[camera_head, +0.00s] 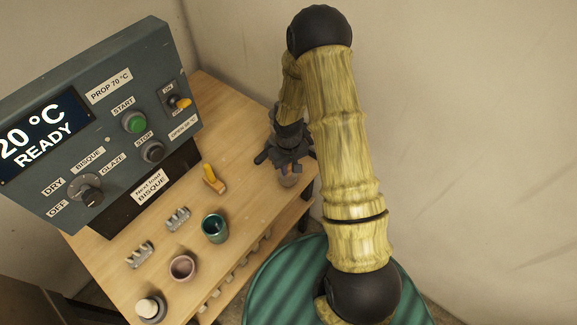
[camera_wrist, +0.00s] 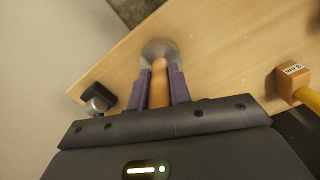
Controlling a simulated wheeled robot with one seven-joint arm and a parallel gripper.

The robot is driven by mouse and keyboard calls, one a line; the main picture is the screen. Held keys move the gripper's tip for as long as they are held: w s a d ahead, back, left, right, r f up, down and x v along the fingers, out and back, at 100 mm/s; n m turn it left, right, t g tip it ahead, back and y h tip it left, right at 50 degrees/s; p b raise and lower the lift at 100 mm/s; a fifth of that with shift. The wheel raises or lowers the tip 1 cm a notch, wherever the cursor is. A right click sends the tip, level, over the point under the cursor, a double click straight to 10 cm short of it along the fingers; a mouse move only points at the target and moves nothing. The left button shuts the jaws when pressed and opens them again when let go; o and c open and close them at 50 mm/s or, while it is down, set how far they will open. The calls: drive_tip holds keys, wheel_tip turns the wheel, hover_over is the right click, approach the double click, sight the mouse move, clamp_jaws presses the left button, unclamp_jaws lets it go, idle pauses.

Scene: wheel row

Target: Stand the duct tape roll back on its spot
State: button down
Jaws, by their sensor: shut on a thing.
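My gripper (camera_wrist: 160,75) is shut on a tan, rounded, handle-like piece (camera_wrist: 159,85) between its purple fingers. A grey round part (camera_wrist: 160,46) shows at the far end of this piece, over or against the wooden top; I cannot tell if it touches. In the head view my gripper (camera_head: 287,163) is at the far right of the bench, and a tan bit of the held thing (camera_head: 288,180) shows below it. No duct tape roll shows plainly; I cannot tell whether the held thing is the roll.
The wooden bench (camera_head: 235,123) has a grey control panel (camera_head: 120,120) at its back left. A yellow-handled thing (camera_head: 213,180), a green cup (camera_head: 215,228), a pink cup (camera_head: 183,267) and a white-topped pot (camera_head: 150,307) stand along it. A black-and-white object (camera_wrist: 98,100) is left of my gripper.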

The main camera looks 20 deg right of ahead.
drive_tip(key=shift+f, duration=0.2)
drive_tip(key=c, duration=1.2)
unclamp_jaws()
drive_tip(key=shift+r, duration=0.1)
drive_tip(key=shift+r+p, duration=2.9)
drive_tip(key=shift+r, duration=1.05)
